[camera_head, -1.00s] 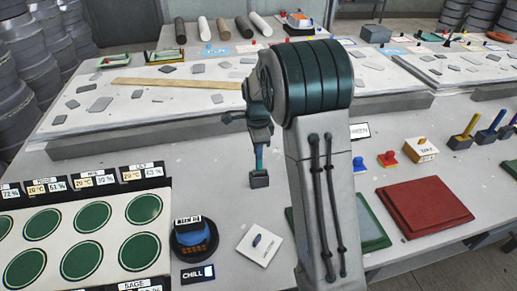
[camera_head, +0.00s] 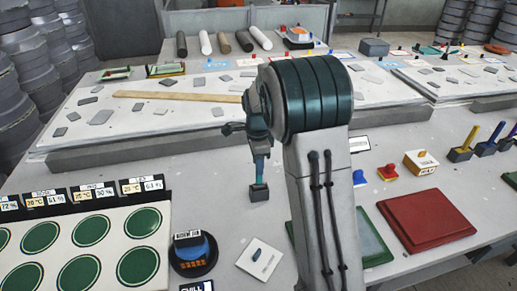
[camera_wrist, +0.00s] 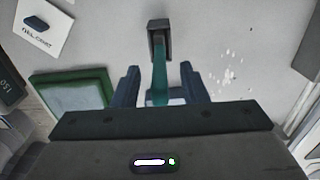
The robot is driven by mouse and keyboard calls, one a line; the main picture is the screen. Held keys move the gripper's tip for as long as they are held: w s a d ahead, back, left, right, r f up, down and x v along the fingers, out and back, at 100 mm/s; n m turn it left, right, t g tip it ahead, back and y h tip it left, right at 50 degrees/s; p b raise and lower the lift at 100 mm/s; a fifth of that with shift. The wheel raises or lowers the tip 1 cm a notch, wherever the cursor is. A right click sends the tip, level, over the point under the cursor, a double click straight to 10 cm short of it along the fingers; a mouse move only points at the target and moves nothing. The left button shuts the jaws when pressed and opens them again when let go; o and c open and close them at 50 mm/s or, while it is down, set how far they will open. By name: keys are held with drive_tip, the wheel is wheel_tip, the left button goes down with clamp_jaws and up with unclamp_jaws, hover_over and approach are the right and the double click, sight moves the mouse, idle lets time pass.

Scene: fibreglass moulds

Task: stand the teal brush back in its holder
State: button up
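The teal brush (camera_head: 259,168) stands upright below my gripper, with its lower end in a small dark block-shaped holder (camera_head: 258,193) on the grey table. In the wrist view the teal handle (camera_wrist: 160,72) runs from the dark holder (camera_wrist: 160,27) to between my fingers. My gripper (camera_wrist: 160,86) is open, with a finger on each side of the handle and a visible gap to it. In the head view my gripper (camera_head: 260,150) is small and partly hidden by my arm. The inside of the holder is hard to make out.
A panel of green discs (camera_head: 118,222) is at left. A red slab (camera_head: 427,222) and other brushes in holders (camera_head: 460,154) are at right. Table around the holder is clear.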

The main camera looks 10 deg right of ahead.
wheel_tip(320, 180, up, 13)
drive_tip(key=shift+b, duration=0.45)
drive_tip(key=shift+r, duration=0.1)
